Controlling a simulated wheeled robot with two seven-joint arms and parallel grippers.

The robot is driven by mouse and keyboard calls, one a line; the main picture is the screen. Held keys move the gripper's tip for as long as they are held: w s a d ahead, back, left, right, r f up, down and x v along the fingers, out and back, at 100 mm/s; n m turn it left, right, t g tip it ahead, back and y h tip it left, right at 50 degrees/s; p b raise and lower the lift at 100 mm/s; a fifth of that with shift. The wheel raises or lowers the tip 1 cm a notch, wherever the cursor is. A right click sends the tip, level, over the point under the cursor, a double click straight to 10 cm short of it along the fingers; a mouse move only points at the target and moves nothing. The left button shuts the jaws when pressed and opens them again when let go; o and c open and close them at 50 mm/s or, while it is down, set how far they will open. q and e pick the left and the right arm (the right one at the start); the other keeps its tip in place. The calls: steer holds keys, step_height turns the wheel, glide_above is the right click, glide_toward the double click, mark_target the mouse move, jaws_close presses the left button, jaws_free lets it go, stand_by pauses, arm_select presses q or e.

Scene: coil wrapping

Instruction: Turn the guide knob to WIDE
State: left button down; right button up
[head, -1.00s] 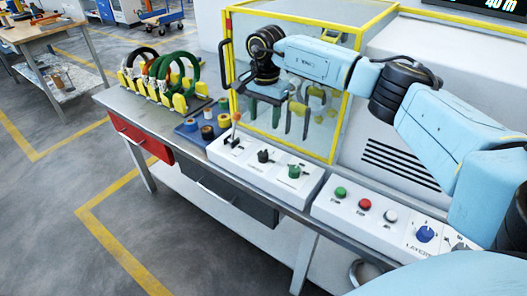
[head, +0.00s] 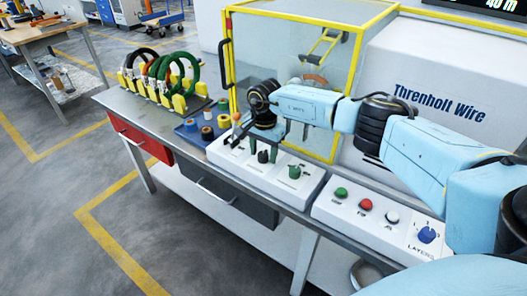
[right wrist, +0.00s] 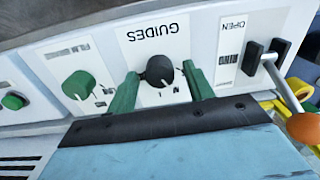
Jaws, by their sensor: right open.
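The black guide knob (right wrist: 160,70) is on a white panel marked GUIDES in the right wrist view. In the head view the knob (head: 263,157) is the middle control of the white box. My right gripper (right wrist: 161,88) is open, with one green finger on each side of the knob. I cannot tell if either finger touches it. In the head view this gripper (head: 265,148) points down over the knob. The knob's pointer and scale marks are too small to read surely. My left gripper is not in view.
A green knob (right wrist: 78,85) sits on one side of the guide knob, and a lever with an orange ball (right wrist: 303,128) on the other. A button box (head: 365,205) stands to the right. A yellow-framed clear guard (head: 285,70) rises behind.

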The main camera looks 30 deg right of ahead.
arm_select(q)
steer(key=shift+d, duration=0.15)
arm_select(e)
steer(key=shift+c, duration=0.4)
steer(key=c, duration=0.9)
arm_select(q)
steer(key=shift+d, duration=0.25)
arm_select(e)
steer(key=shift+m, duration=0.3)
steer(key=m, duration=0.4)
steer(key=shift+m+p, duration=0.3)
steer(key=shift+p, duration=0.05)
steer(key=m+p, duration=0.1)
steer(key=m, duration=0.3)
steer(key=shift+s+r+m, duration=0.1)
steer(key=shift+m, duration=0.2)
steer(key=m+p, duration=0.1)
steer(key=m, duration=0.4)
arm_select(q)
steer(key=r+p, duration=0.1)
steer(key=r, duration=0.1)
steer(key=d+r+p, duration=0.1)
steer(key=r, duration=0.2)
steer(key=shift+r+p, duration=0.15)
steer(key=shift+p, duration=0.15)
arm_select(e)
steer(key=m, duration=0.7)
